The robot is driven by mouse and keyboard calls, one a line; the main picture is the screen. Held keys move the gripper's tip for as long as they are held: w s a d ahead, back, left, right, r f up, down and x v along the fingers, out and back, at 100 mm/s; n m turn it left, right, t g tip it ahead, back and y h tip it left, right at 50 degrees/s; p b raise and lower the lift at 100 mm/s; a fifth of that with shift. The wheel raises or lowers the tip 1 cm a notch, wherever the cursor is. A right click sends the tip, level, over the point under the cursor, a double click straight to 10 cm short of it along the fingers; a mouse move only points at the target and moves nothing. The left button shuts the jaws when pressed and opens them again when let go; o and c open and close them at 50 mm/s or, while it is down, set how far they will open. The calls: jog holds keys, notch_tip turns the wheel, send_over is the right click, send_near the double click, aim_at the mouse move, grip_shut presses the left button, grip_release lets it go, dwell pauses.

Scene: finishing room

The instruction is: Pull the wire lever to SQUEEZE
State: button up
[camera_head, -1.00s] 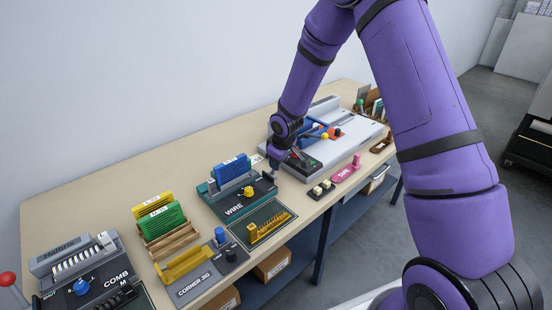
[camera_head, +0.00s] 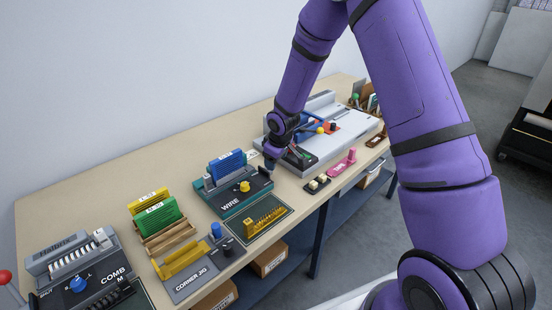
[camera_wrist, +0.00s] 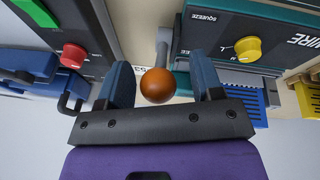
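The wire machine (camera_head: 236,192) is a teal and dark grey unit with a yellow knob, standing on the bench. Its lever shows in the wrist view as a grey shaft (camera_wrist: 163,42) with an orange-brown ball knob (camera_wrist: 158,85), beside the machine's end with the printed word SQUEEZE. My gripper (camera_wrist: 161,82) is open, with one blue finger on each side of the ball and a visible gap at both sides. In the head view my gripper (camera_head: 269,166) is at the right end of the wire machine and hides the lever.
A large pale grey machine (camera_head: 335,138) stands close to the right, with a red button and green switch (camera_wrist: 38,12) near my gripper. A blue wire rack (camera_head: 228,166) is behind the wire machine. A dark mat with a yellow comb (camera_head: 264,219) lies in front.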

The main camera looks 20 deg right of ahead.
jog(key=shift+r, duration=0.1)
jog(key=v, duration=1)
jog(key=shift+r, duration=0.3)
jog(key=shift+s, duration=0.1)
jog(key=s+d+r+m+t+h, duration=0.1)
jog(key=s+d+r+m, duration=0.1)
jog(key=s+r, duration=0.6)
jog(key=s+d+r+m, duration=0.1)
jog(key=s+r+m, duration=0.1)
jog(key=s+r, duration=0.65)
jog(key=s+r+m, duration=0.1)
jog(key=s+r, duration=0.2)
jog(key=s, duration=0.3)
jog(key=s+r+m, duration=0.1)
jog(key=s+r, duration=0.2)
jog(key=s, duration=0.3)
jog(key=s+r+m+t, duration=0.1)
jog(key=s+r, duration=0.2)
jog(key=s, duration=0.3)
jog(key=shift+s+d+y, duration=0.2)
jog(key=shift+d+y, duration=0.15)
jog(key=shift+y, duration=0.05)
